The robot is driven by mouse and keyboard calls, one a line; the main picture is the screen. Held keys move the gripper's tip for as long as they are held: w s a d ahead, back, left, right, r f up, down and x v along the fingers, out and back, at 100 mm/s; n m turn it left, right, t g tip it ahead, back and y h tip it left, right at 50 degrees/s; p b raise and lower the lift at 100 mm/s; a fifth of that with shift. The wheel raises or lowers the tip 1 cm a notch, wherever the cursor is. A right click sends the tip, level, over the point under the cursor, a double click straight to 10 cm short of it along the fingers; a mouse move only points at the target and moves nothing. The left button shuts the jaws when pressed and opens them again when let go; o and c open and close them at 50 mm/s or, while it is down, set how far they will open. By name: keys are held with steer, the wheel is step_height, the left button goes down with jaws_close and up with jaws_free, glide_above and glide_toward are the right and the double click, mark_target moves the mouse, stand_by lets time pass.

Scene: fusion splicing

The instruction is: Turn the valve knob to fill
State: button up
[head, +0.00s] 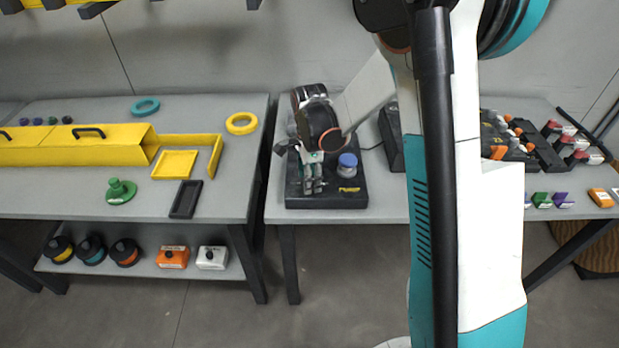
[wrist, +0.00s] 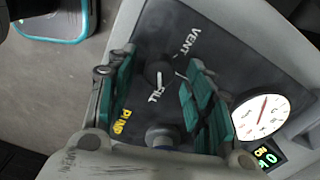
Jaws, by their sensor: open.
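The dark round valve knob (wrist: 160,71) sits on a dark panel (wrist: 150,30) in the wrist view, between the printed words VENT and FILL. A pale mark shows on its FILL side, but its exact setting is hard to read. My gripper (wrist: 161,68) is open, with one green-padded finger on each side of the knob. I see gaps between knob and fingers; their height above the panel is unclear. In the head view my gripper (head: 312,172) is over the black pump unit (head: 335,199) and hides the valve knob.
A blue-topped pump button (head: 347,161) stands just right of my gripper; it also shows in the wrist view (wrist: 160,138). A round gauge (wrist: 261,116) and green display (wrist: 267,156) are beside the right finger. A yellow case (head: 80,145) is on the left table.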

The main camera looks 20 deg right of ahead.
step_height(320, 180, up, 12)
steer(key=shift+f, duration=0.25)
stand_by(0.4)
steer(key=s+r+n+t, duration=0.3)
steer(key=s+r+n, duration=0.6)
steer(key=s, duration=0.2)
steer(key=s+n+t, duration=0.4)
steer(key=s+n, duration=0.5)
steer(key=s, duration=0.3)
steer(key=shift+f+n, duration=0.15)
steer(key=shift+n, duration=0.25)
